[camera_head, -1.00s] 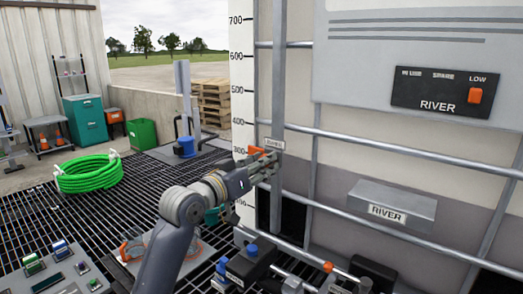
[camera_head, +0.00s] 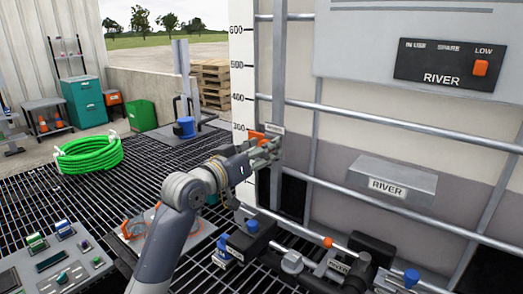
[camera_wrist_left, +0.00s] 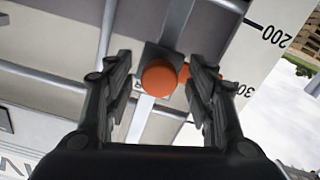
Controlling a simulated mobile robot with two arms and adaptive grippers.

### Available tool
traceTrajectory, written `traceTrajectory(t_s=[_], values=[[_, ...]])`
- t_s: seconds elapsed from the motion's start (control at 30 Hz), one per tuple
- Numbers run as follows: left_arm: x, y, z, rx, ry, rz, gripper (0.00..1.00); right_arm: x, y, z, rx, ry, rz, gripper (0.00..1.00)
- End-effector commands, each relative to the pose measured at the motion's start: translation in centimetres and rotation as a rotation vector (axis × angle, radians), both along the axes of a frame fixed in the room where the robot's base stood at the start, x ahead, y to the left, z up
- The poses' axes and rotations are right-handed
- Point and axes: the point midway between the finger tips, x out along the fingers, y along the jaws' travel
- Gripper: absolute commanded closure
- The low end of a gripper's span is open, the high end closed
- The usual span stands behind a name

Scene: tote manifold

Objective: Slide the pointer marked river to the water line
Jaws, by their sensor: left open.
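The pointer is an orange knob (camera_wrist_left: 158,77) on a small grey plate on the upright rail (camera_head: 279,60), with an orange tip (camera_head: 256,135) by the 300 mark of the white scale (camera_head: 241,75). A small label (camera_head: 275,129) on it is too small to read. My left gripper (camera_head: 266,150) is at the pointer. In the left wrist view its fingers (camera_wrist_left: 160,85) are open, one on each side of the knob, with gaps showing. The tank (camera_head: 350,140) is cream above and grey below; this edge lies near the pointer's height. My right gripper is not in view.
A RIVER box (camera_head: 392,182) and a RIVER panel (camera_head: 458,68) with an orange LOW switch are on the tank. Metal bars (camera_head: 400,130) cross its front. Valves and pipes (camera_head: 320,255) lie below. A green hose coil (camera_head: 90,155) lies on the grating at left.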

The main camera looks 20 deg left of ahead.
Motion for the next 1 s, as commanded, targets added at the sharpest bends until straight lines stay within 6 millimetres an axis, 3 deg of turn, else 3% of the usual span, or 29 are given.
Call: traceTrajectory(t_s=[0.27,0.7,1.0], values=[[-1.3,0.5,0.0,0.001,-0.001,0.001,0.49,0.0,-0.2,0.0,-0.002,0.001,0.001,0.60],[-9.0,3.3,-0.1,0.003,0.000,0.001,0.49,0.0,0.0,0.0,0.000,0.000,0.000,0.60],[-11.3,4.1,0.0,0.000,0.001,0.000,0.49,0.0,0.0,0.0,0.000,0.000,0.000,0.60]])
